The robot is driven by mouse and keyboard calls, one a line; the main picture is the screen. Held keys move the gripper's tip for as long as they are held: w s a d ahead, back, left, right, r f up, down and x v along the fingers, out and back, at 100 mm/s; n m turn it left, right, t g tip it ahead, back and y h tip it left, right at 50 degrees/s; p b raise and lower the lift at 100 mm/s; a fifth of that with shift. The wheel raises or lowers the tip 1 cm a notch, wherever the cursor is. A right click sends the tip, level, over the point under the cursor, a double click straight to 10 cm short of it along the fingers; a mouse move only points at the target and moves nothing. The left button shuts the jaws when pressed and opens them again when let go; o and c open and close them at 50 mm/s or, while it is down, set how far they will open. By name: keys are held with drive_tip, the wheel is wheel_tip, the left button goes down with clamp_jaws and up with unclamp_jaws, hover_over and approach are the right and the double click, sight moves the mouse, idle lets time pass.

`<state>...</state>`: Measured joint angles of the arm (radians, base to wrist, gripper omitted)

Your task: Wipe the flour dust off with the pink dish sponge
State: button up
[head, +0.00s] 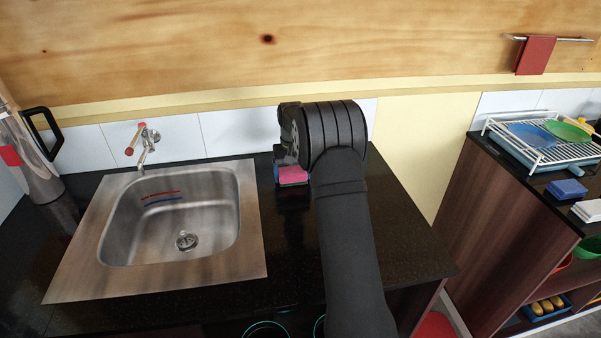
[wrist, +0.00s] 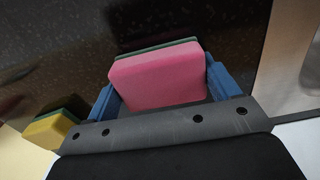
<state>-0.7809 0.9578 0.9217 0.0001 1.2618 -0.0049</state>
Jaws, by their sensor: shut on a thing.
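The pink dish sponge (head: 292,174) has a green scouring side. It is at the back of the black counter, right of the sink, partly hidden by my arm in the head view. In the wrist view the pink sponge (wrist: 157,79) sits between the two blue fingers of my gripper (wrist: 160,85), which is shut on it. Its green side faces the dark counter. I cannot tell whether it touches the counter. I cannot make out any flour dust; my arm hides part of the counter.
A steel sink (head: 255,225) with a tap (head: 146,146) is at the left. A yellow and green sponge (wrist: 50,130) lies beside my gripper in the wrist view. A dish rack (head: 545,145) stands on the right counter, across a gap. The wall (head: 225,135) is close behind.

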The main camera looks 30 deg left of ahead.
drive_tip(key=shift+s+a, duration=0.65)
drive_tip(key=shift+s+a+r, duration=0.1)
drive_tip(key=shift+s+a, duration=0.05)
drive_tip(key=shift+r, duration=4)
